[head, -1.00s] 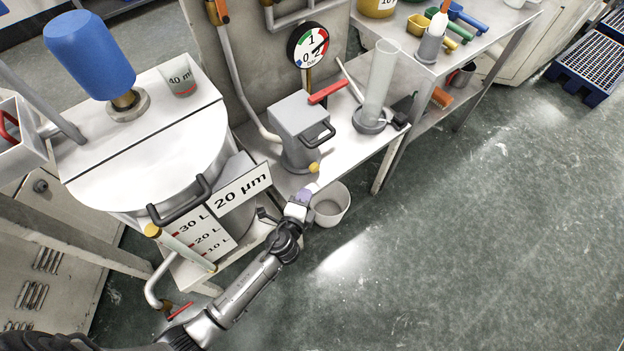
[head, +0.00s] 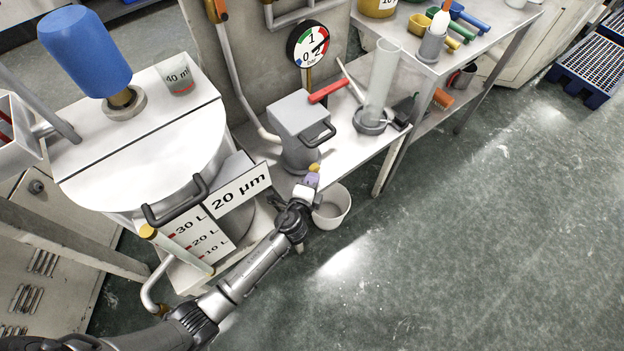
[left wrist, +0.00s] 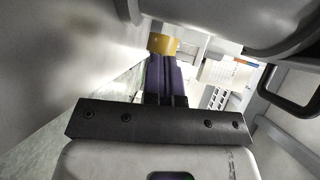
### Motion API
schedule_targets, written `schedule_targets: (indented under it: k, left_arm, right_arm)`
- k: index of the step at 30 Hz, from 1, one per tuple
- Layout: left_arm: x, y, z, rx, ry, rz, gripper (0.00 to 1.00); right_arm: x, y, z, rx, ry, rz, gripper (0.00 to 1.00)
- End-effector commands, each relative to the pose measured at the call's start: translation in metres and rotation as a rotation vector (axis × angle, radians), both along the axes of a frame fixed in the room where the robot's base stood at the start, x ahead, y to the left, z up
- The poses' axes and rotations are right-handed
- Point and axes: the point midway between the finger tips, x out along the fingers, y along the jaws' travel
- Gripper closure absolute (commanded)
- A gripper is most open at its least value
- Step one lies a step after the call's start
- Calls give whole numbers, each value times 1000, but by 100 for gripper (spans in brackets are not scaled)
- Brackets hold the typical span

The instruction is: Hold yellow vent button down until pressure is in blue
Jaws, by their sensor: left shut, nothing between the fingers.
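The yellow vent button (head: 314,168) is on the low front of the grey pressure vessel (head: 299,118) with a black handle. It also shows in the left wrist view (left wrist: 168,44). My left gripper (head: 312,179) is shut and empty, its purple fingertips (left wrist: 164,62) right at the button. They look in contact, but I cannot tell whether the button is pressed in. The round pressure gauge (head: 309,46) stands behind the vessel, with blue, green and red parts. Its needle points to the upper right, past the 1, on the red side. My right gripper is not in view.
A white bucket (head: 332,207) stands on the floor just right of my left gripper. The large tank with a 20 µm sign (head: 240,191) is left.

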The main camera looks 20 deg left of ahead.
Motion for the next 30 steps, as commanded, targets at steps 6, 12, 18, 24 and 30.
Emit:
schedule_targets:
  k: [6, 12, 18, 24, 30]
  left_arm:
    - [15, 14, -2, -1, 0, 2, 100]
    - [15, 15, -2, 1, 1, 4, 100]
    - [15, 16, -2, 2, 2, 6, 100]
    - [15, 16, -2, 2, 2, 7, 100]
    - [15, 17, -2, 2, 2, 8, 100]
  right_arm:
    - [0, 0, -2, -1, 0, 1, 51]
    - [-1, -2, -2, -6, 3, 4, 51]
    - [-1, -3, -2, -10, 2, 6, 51]
    - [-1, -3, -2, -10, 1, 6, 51]
    - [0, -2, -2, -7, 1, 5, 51]
